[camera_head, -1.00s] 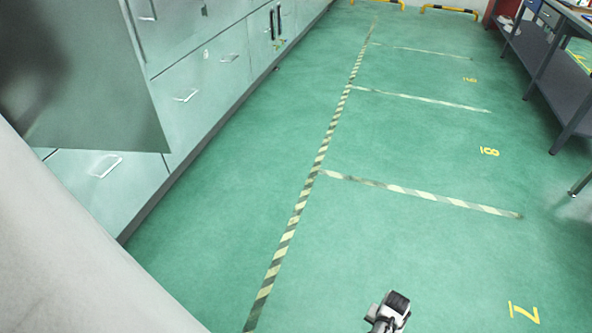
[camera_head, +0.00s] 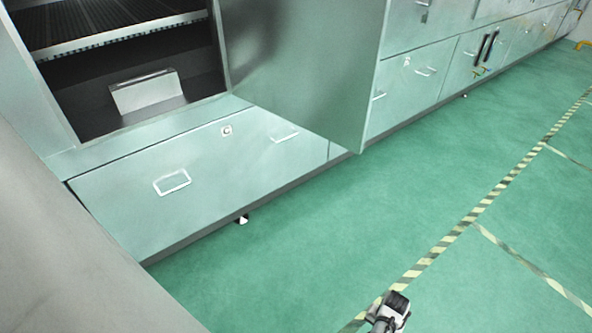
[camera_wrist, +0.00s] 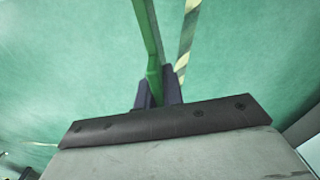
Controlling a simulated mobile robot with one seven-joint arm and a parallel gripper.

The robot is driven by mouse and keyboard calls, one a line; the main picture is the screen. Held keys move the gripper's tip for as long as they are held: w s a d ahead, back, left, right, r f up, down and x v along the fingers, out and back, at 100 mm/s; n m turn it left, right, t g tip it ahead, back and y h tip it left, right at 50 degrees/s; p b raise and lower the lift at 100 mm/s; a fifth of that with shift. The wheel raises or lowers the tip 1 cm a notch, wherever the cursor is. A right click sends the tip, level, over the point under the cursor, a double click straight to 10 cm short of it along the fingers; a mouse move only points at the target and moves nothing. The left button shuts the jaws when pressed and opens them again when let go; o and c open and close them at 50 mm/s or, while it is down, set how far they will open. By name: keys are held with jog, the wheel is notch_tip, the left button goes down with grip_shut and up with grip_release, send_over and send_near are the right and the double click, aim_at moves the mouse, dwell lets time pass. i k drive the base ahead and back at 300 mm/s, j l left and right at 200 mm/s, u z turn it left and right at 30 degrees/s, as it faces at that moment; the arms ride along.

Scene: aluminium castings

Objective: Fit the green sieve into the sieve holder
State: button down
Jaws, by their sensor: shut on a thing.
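In the wrist view, my gripper (camera_wrist: 159,90) has its two dark fingers shut on a thin green piece, the green sieve (camera_wrist: 147,35). The sieve shows edge-on as a narrow bar running up out of the top of the picture, so its full shape is hidden. Green floor lies behind it. I cannot make out the sieve holder for certain in either view. The head view shows neither the sieve nor clearly the fingers; a small white and black part of mine is at its bottom edge.
An open cabinet (camera_head: 60,130) at upper left has a grated shelf (camera_head: 120,37) and a pale metal box-like piece (camera_head: 145,90) inside. Its door (camera_head: 320,75) stands open, jutting over the floor. Drawers (camera_head: 175,185) lie below. The striped floor line (camera_head: 470,215) and green floor are clear.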

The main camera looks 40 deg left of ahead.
aim_at(132, 94)
jog(key=u, duration=1.15)
jog(key=i+l+u, duration=0.1)
jog(key=u, duration=0.25)
jog(key=l+u, duration=0.35)
jog(key=i+j, duration=0.05)
jog(key=j, duration=0.05)
